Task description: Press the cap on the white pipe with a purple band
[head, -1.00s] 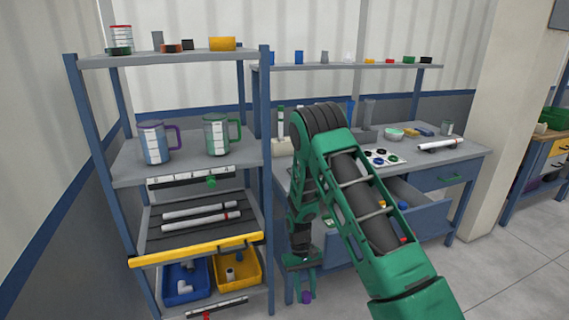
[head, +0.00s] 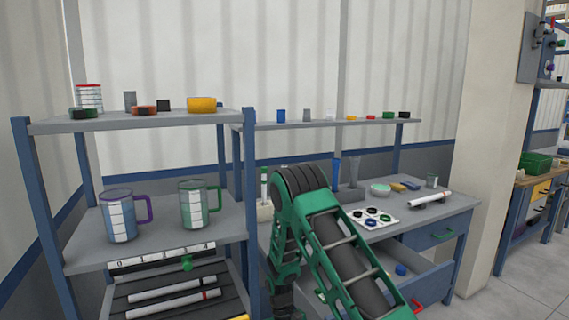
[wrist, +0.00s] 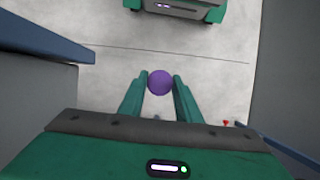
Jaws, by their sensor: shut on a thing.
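In the wrist view my gripper (wrist: 160,85) is shut on a purple cap (wrist: 160,82), which shows as a round ball shape between the fingertips. Bare grey floor lies beneath it. In the head view the gripper and cap are out of sight; only my green arm shows in front of the desk. White pipes (head: 165,287) lie on a dark ribbed rack at the lower left, one with a red band. I cannot make out a purple band on any pipe.
A shelf unit (head: 165,121) at the left holds a purple-handled mug (head: 121,220) and a green-handled mug (head: 194,207). The desk (head: 450,212) carries a white card (head: 389,219) with dark rings. An open drawer under the desk holds a blue piece (head: 400,269).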

